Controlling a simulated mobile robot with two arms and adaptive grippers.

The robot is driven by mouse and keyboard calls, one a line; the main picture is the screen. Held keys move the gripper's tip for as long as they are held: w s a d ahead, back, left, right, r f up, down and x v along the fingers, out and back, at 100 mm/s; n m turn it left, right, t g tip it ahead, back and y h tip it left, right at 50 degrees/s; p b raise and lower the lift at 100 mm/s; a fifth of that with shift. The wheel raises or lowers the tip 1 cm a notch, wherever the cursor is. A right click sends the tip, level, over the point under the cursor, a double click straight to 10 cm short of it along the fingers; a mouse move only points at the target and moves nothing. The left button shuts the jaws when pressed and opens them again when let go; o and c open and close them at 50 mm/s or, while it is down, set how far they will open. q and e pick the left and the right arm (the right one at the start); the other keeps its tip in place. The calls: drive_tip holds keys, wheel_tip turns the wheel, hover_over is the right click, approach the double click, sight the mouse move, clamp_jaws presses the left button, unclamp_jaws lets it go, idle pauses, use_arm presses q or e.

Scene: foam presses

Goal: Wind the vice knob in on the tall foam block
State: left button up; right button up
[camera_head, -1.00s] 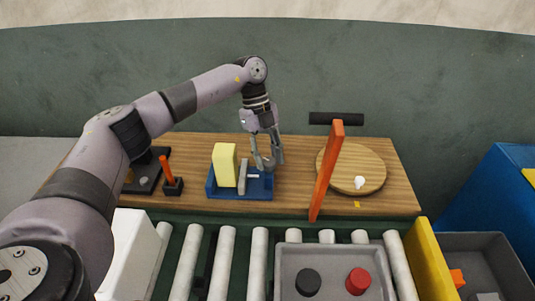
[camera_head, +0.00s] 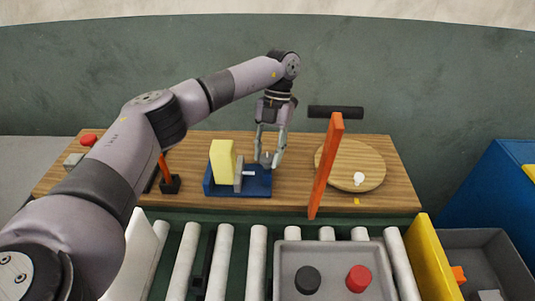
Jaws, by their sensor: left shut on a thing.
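The tall yellow foam block (camera_head: 221,165) stands upright in a blue vice (camera_head: 250,191) on the wooden table. The vice's grey jaw plate (camera_head: 238,177) is right beside the block's right face; I cannot tell for sure whether they touch. A short pale screw (camera_head: 249,172) runs right from the plate towards the grey knob (camera_head: 266,157). My left gripper (camera_head: 268,160) comes down from above at the vice's right end, its fingers on either side of the knob and shut on it. The fingers partly hide the knob. My right gripper is out of view.
An orange lever (camera_head: 326,170) leans beside a round wooden board (camera_head: 365,165) to the right. A smaller orange handle (camera_head: 164,168) stands left of the vice. A grey tray (camera_head: 335,258) with black and red knobs sits on the front rollers.

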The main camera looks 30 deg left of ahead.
use_arm(q)
drive_tip(key=m+y, duration=0.1)
drive_tip(key=m, duration=0.1)
drive_tip(key=m+y+b, duration=0.1)
drive_tip(key=m, duration=0.2)
drive_tip(key=shift+d+m+t, duration=0.15)
drive_tip(key=shift+m+t, duration=0.15)
drive_tip(key=m, duration=0.2)
drive_tip(key=m+t+y, duration=0.1)
drive_tip(key=m, duration=0.1)
drive_tip(key=shift+m+y+b, duration=0.3)
drive_tip(key=shift+m+b, duration=0.05)
drive_tip(key=shift+m, duration=0.05)
drive_tip(key=shift+d, duration=0.1)
drive_tip(key=o, duration=1.1)
drive_tip(key=v, duration=1.2)
drive_tip(key=shift+s, duration=0.1)
